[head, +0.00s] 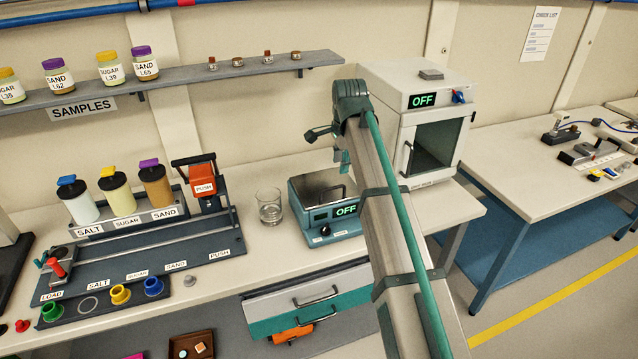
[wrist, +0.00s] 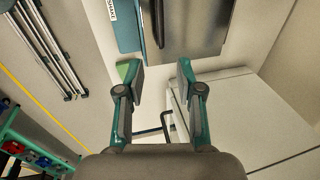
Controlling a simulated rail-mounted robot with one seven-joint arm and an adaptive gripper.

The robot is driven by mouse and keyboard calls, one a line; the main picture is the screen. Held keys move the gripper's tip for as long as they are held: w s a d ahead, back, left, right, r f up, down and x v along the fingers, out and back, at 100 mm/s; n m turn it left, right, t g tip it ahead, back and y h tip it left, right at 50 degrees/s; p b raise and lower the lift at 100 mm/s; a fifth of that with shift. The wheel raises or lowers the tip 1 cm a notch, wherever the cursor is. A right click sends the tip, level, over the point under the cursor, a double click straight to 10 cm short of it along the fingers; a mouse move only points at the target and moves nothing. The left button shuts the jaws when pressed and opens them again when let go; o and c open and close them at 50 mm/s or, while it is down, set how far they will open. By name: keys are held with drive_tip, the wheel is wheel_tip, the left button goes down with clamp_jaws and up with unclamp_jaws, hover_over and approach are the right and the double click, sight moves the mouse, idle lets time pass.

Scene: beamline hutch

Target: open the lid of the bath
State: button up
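The bath (head: 318,232) is a small teal box on the bench with an OFF display on its front. Its top is a grey steel surface with a dark handle (head: 331,191); part of it is hidden behind my arm. In the wrist view the steel top (wrist: 205,30) and the dark handle show at the upper edge, beyond the fingertips. I cannot clearly tell how the lid sits. My gripper (head: 330,147) is above and behind the bath, apart from it. In the wrist view its fingers (wrist: 158,75) are spread with nothing between them.
A white oven (head: 398,95) with an OFF display stands right of the bath, close to my arm. A glass beaker (head: 270,206) stands just left of the bath. A dispenser rack (head: 140,255) is farther left, and a sample shelf (head: 190,78) runs above.

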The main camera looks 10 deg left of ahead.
sight(329, 189)
drive_tip(key=a+f+p, duration=0.1)
drive_tip(key=f, duration=0.2)
drive_tip(key=a+f+p, duration=0.1)
drive_tip(key=f, duration=0.2)
drive_tip(key=a+f+p, duration=0.1)
drive_tip(key=f, duration=0.2)
drive_tip(key=shift+w, duration=0.35)
clamp_jaws()
